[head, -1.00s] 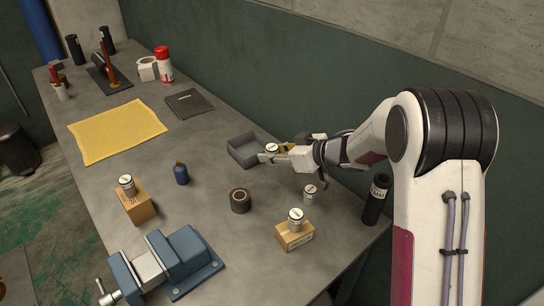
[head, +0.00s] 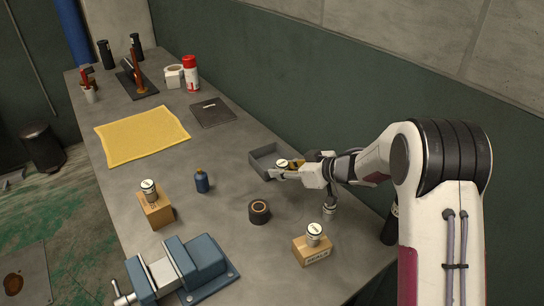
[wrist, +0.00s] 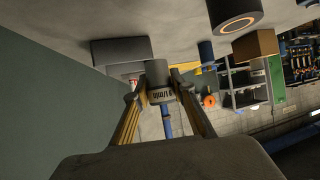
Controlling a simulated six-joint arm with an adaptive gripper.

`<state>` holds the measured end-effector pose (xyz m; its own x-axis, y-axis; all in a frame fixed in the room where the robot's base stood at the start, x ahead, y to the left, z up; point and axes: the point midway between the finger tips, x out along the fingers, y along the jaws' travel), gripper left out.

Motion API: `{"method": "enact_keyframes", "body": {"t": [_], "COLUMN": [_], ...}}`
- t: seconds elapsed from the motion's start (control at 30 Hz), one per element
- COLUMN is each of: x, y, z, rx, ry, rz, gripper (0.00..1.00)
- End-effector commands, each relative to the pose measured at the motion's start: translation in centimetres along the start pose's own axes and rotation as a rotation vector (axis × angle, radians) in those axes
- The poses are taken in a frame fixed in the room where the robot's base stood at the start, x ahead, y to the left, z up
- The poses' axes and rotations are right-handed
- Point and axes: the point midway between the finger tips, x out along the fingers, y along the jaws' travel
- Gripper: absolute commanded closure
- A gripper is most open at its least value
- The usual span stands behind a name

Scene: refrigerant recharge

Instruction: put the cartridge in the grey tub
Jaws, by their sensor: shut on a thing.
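My gripper (head: 279,172) is shut on a small white-topped cartridge (head: 282,163). The cartridge also shows between the two fingers in the wrist view (wrist: 158,80), with dark lettering on its side. In the wrist view the tub (wrist: 115,50) shows just behind and left of the cartridge. The held cartridge appears at the tub's right edge; I cannot tell whether it is over the opening. The gripper hides part of the tub.
The green wall runs behind the tub.

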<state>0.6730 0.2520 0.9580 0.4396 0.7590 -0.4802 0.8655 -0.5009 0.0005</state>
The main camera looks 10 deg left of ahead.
Motion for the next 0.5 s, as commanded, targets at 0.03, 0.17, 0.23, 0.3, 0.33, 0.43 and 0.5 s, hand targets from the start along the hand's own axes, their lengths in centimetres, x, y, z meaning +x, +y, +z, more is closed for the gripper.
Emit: {"method": "enact_keyframes", "body": {"t": [0.03,0.17,0.23,0.3,0.33,0.43,0.5], "x": [0.8,2.4,3.2,3.9,4.2,5.3,5.9], "y": [0.2,1.0,1.4,1.9,2.0,2.7,3.2], "z": [-0.2,-0.8,-1.2,-1.6,-1.8,-2.4,-2.9], "rx": [-0.005,-0.013,-0.015,-0.017,-0.017,-0.018,-0.017], "ry": [0.001,0.002,0.002,0.002,0.002,0.002,0.002], "rz": [-0.008,-0.02,-0.024,-0.027,-0.028,-0.029,-0.027], "gripper": [0.99,0.99,0.99,0.99,0.99,0.99,0.99]}}
